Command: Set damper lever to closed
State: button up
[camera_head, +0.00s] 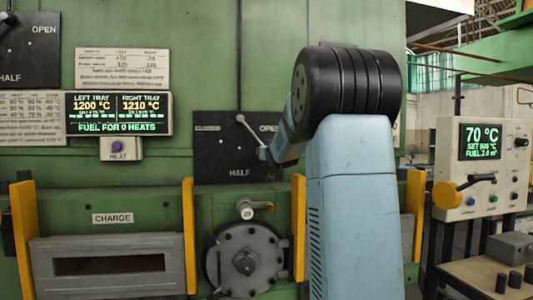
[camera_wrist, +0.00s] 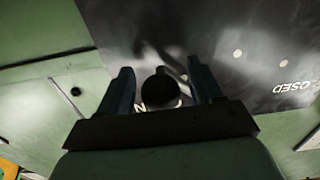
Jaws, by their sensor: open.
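The damper plate (camera_head: 215,155) is a black panel on the green furnace wall, marked CLOSED at left, HALF at the bottom and OPEN at right. Its grey lever (camera_head: 248,131) runs from a round pivot at the top middle down to the right, between the HALF and OPEN marks. My gripper (camera_head: 262,154) is at the lever's lower end, partly hidden by my arm. In the wrist view, a dark round knob (camera_wrist: 159,90) sits between the two fingers of my open gripper (camera_wrist: 162,85), with gaps on both sides. The plate (camera_wrist: 235,75) and its inverted CLOSED mark show behind.
A second black lever plate (camera_head: 28,55) is at the upper left. A display (camera_head: 118,114) and HEAT button (camera_head: 118,147) are left of the damper. Below are the CHARGE door (camera_head: 110,265), a round hatch (camera_head: 245,262) and yellow posts (camera_head: 189,235). A control box (camera_head: 483,160) stands right.

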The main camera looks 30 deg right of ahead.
jog(key=shift+w+d, duration=0.1)
jog(key=shift+w, duration=0.3)
grip_shut()
dwell(0.4)
